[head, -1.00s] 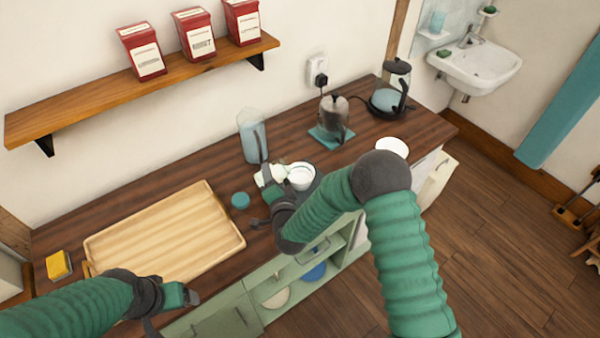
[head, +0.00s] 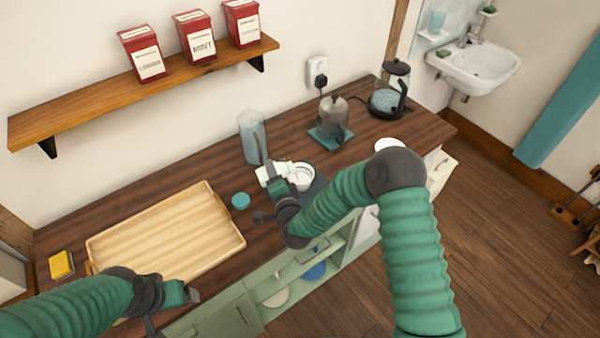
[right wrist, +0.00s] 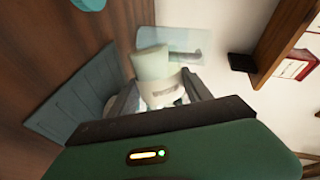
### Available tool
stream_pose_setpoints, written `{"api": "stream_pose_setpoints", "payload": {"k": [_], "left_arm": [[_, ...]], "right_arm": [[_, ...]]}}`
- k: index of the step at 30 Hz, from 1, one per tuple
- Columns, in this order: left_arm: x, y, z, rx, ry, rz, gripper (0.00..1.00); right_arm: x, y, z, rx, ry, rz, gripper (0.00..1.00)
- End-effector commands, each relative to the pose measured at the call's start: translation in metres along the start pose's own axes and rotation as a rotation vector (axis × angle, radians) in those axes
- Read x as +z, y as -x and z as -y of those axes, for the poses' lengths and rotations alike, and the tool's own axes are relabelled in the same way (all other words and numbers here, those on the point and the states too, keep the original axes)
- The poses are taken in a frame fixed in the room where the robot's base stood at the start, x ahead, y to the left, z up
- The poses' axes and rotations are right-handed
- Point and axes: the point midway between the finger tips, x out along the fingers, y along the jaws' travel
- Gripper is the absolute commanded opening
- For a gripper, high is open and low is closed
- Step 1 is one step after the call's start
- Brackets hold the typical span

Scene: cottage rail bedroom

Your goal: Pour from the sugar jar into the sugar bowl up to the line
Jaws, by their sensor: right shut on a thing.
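My right gripper (head: 277,179) is shut on the sugar jar (head: 268,174), a pale jar with a light label. The jar also shows between the fingers in the right wrist view (right wrist: 153,68). It looks tilted, close beside and above the white sugar bowl (head: 304,181). The bowl stands on a dark blue-grey mat (head: 318,187), partly hidden by my gripper. I cannot see the line, the fill level or any falling sugar. My left gripper (head: 190,296) is over the counter's front edge near the tray, holding nothing visible; its finger opening is unclear.
A teal lid (head: 240,201) lies left of the bowl. A clear pitcher (head: 252,138) stands close behind the jar. A French press (head: 333,118), a kettle (head: 388,98) and a white dish (head: 388,143) are to the right. A wooden tray (head: 165,271) fills the left counter.

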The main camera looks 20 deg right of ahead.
Motion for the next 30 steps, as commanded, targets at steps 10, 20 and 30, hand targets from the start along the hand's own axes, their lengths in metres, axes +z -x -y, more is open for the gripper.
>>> {"api": "stream_pose_setpoints", "payload": {"k": [10,20,30], "left_arm": [[-0.0002,0.0007,0.0,0.0,0.0,0.0,0.79],[-0.0002,0.001,0.0,0.0,0.0,0.0,0.79],[-0.0004,0.0014,0.0,0.0,0.0,0.0,0.79]], "right_arm": [[-0.002,0.0002,0.0024,-0.003,-0.017,0.005,0.0],[-0.0046,0.0003,0.0032,-0.003,-0.037,0.009,0.0],[-0.007,0.0006,0.0043,-0.003,-0.063,0.017,0.0]]}}
